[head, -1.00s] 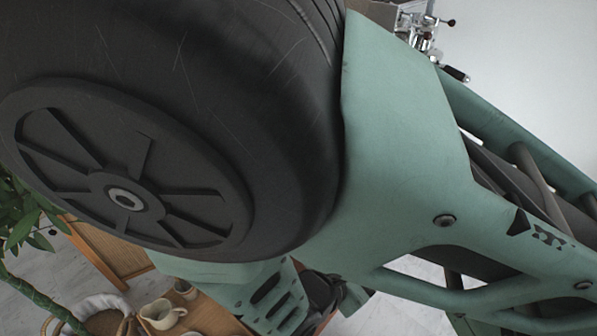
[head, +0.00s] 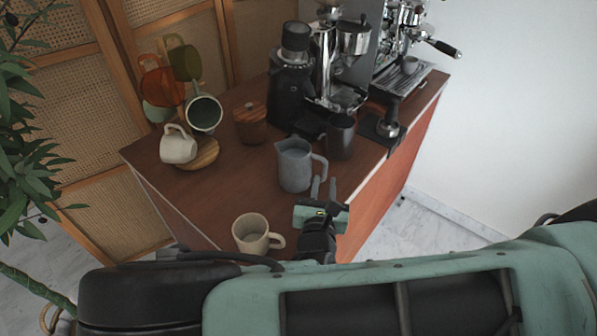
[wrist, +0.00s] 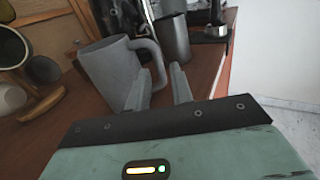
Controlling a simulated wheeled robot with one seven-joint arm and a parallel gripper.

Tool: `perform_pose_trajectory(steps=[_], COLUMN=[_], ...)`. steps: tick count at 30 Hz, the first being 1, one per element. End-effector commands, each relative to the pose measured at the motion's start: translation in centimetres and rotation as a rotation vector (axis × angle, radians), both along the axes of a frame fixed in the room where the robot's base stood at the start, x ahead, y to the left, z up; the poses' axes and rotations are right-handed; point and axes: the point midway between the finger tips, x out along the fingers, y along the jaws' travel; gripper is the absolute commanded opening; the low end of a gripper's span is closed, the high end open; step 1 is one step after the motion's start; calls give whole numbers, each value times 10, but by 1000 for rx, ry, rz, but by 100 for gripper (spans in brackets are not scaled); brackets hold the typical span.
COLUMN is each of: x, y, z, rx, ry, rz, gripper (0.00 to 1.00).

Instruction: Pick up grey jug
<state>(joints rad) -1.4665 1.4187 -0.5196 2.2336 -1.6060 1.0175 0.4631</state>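The grey jug (head: 294,166) stands upright on the brown cart top, its handle toward the right in the head view. My gripper (head: 324,187) is just in front of the jug's handle side, with its two fingers apart. In the wrist view the grey jug (wrist: 112,72) stands ahead and to the left. My gripper's fingers (wrist: 160,88) are open there; the left finger overlaps the jug's lower right side and handle, and the right finger is to the right of the handle. Whether either finger touches the jug, I cannot tell.
A beige mug (head: 251,235) stands near the front edge, left of my gripper. A dark cup (head: 340,137) stands close behind the jug to the right. A grinder (head: 290,90) and espresso machine stand at the back. A mug tree with several cups is at left.

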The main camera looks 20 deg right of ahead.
Motion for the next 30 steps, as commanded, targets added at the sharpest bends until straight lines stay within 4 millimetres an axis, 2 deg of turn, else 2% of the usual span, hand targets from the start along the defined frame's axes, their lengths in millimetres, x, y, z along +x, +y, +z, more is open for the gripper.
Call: perform_pose_trajectory(steps=[3,11,18,22,28,29,30], x=[16,34,65,73,73,73,73], y=[-8,-14,-26,-29,-29,-29,-29], z=[-1,0,2,4,4,4,4], rx=[2,1,2,1,1,1,1], ry=[-1,-1,-1,1,1,1,1], rz=[-3,-2,-2,-2,-1,-1,-1], gripper=[22,22,22,22,22,17,6])
